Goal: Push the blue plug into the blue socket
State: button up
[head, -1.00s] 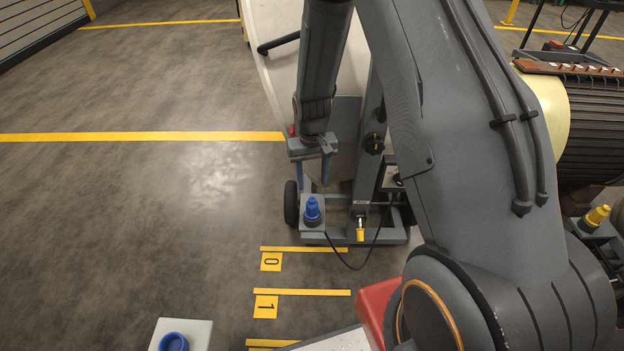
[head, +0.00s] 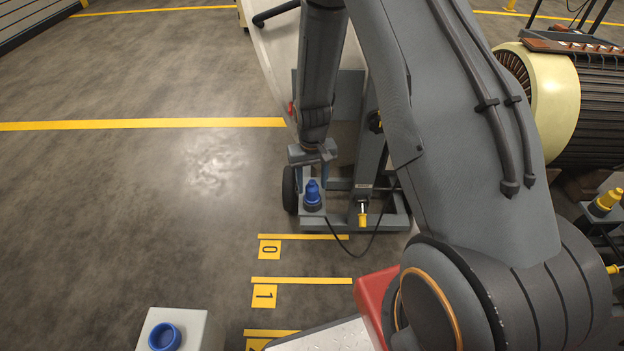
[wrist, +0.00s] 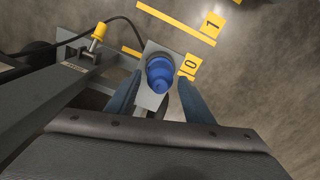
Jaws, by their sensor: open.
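The blue plug (head: 313,193) stands upright in a dark holder on the small grey plate at the left of the stand's wheeled base. In the wrist view the blue plug (wrist: 160,75) lies ahead of and between my two blue fingers. My gripper (head: 313,172) is open above the plug, its fingers on either side; I cannot tell whether they touch it. The gripper also shows in the wrist view (wrist: 156,92). The blue socket (head: 164,337) is a round ring on top of a light grey box at the bottom of the head view.
A black cable (head: 372,240) loops from the stand over the floor. A yellow-handled part (head: 362,218) sits on the stand's base, right of the plug. Yellow floor markers (head: 268,250) lie in front. Open floor (head: 130,230) spreads to the left.

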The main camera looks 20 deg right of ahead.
jog(key=c, duration=0.9)
jog(key=shift+r+p, duration=2.9)
jog(key=shift+r, duration=0.9)
jog(key=s+r+p, duration=1.1)
jog(key=r, duration=0.4)
jog(key=shift+s, duration=0.1)
